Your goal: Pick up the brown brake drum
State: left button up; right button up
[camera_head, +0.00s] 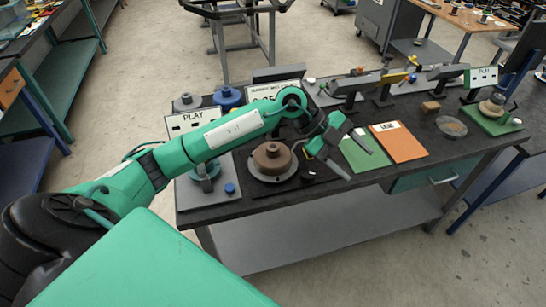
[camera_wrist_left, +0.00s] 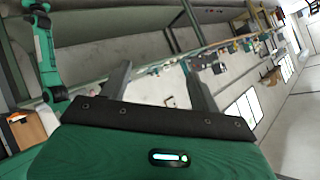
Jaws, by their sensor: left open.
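The brown brake drum (camera_head: 272,157) sits on a round metal plate on the dark workbench (camera_head: 400,182), left of centre in the head view. My left gripper (camera_head: 357,162) is above the bench, to the right of the drum and apart from it. Its two fingers are spread with nothing between them. The left wrist view shows the open fingers (camera_wrist_left: 160,82) pointing out across the room; I cannot make out the drum there. My right gripper is not in view in the head view.
A green mat (camera_head: 364,153) and an orange mat (camera_head: 398,143) lie right of the drum. A blue drum (camera_head: 228,97) and a grey drum (camera_head: 187,103) stand behind my left arm. Several bench tools line the back. A round dish (camera_head: 451,127) lies further right.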

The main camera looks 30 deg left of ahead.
pick_arm(q)
jog(key=w+a+f+n+y, duration=0.1)
jog(key=w+a+n+y, duration=0.3)
jog(key=a, duration=0.6)
jog(key=n+g+y+p, duration=0.1)
jog(key=n+y+p, duration=0.1)
jog(key=y, duration=0.6)
send_over(273, 146)
notch_tip(273, 146, down, 5)
jog(key=shift+w+d+r, duration=0.1)
jog(key=shift+f, duration=0.55)
notch_tip(273, 146, down, 5)
jog(key=p, duration=0.3)
jog(key=shift+r, duration=0.2)
jog(key=shift+f, duration=0.4)
jog(key=shift+c, duration=0.4)
